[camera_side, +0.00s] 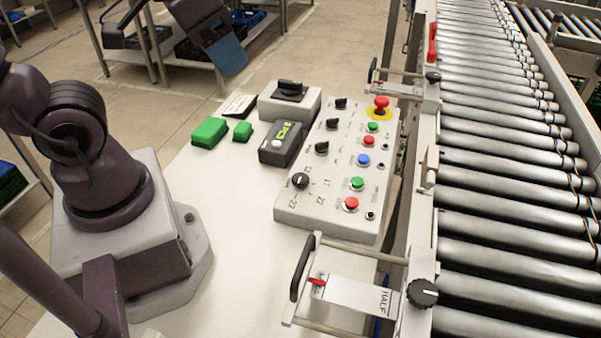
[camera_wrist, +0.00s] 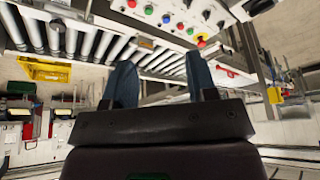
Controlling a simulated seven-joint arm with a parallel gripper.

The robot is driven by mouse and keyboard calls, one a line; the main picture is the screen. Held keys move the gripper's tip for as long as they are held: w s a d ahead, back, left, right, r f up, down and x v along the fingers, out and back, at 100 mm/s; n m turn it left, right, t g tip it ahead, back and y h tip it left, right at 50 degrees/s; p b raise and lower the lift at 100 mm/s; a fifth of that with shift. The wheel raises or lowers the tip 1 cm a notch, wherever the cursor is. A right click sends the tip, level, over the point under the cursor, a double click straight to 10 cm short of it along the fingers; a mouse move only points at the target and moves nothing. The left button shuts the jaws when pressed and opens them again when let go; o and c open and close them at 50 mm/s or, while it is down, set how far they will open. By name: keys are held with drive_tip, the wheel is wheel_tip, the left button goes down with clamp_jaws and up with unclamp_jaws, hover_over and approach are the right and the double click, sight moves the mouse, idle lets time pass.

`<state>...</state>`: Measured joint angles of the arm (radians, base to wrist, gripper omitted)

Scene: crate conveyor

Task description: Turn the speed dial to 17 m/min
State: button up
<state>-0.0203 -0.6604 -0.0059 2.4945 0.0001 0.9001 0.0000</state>
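The speed dial (camera_side: 300,180) is a black round knob with a white mark at the near left of the pale control panel (camera_side: 325,222). Printed numbers surround it, including 17 to its right; the exact setting is too small to read surely. My gripper (camera_side: 228,58) is above and behind the panel in the side view, well away from the dial. In the wrist view, the two blue fingers of my gripper (camera_wrist: 163,75) stand apart with nothing between them. The panel's edge (camera_wrist: 150,22) shows at the top there, with the speed dial out of view.
The roller conveyor (camera_side: 500,180) runs along the right.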

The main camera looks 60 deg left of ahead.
drive_tip(key=shift+o, duration=0.3)
drive_tip(key=w+f+m+g, duration=0.4)
drive_tip(key=w+f+m, duration=0.1)
drive_tip(key=f, duration=0.5)
drive_tip(key=shift+w+a+m, duration=0.3)
drive_tip(key=shift+w+a, duration=0.15)
drive_tip(key=shift+w, duration=0.45)
drive_tip(key=m, duration=1)
approach(300, 177)
drive_tip(key=shift+g, duration=0.3)
drive_tip(key=f, duration=0.8)
drive_tip(key=shift+w+f, duration=0.25)
drive_tip(key=shift+f, duration=0.1)
drive_tip(key=c, duration=0.9)
